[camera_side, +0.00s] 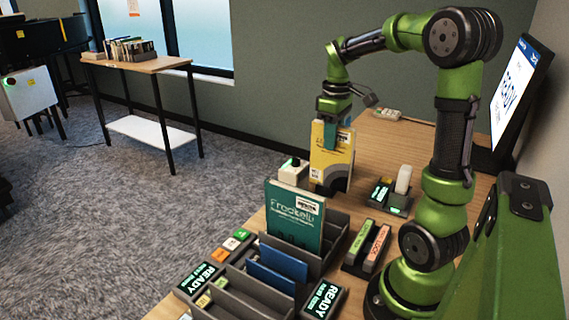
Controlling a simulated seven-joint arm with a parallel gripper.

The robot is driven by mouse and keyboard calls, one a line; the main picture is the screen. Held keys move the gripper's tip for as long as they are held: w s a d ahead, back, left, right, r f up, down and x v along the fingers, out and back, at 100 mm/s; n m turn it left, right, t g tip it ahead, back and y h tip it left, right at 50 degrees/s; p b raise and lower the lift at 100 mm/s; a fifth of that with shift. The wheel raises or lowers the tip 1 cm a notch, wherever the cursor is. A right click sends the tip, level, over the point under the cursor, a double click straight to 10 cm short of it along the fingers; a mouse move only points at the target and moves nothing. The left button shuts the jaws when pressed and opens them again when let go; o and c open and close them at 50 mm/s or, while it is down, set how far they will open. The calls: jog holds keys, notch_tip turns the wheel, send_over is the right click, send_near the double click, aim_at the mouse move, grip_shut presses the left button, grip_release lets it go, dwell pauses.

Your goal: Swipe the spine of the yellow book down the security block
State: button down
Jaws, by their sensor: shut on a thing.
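The yellow book (330,162) hangs upright in my gripper (334,118), which is shut on its top edge. A small white block (293,172) with a dark top and a green light stands right beside the book's left edge. It looks like the security block, and I cannot tell whether the book touches it.
A grey slotted rack (335,222) in front holds a teal book (293,216) and a blue book (277,262). READY displays (322,300) flank it. A dark stand with a white bottle-like item (403,179) is right of the book. A monitor (520,90) stands at right.

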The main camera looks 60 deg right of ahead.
jog(key=shift+r, duration=2.65)
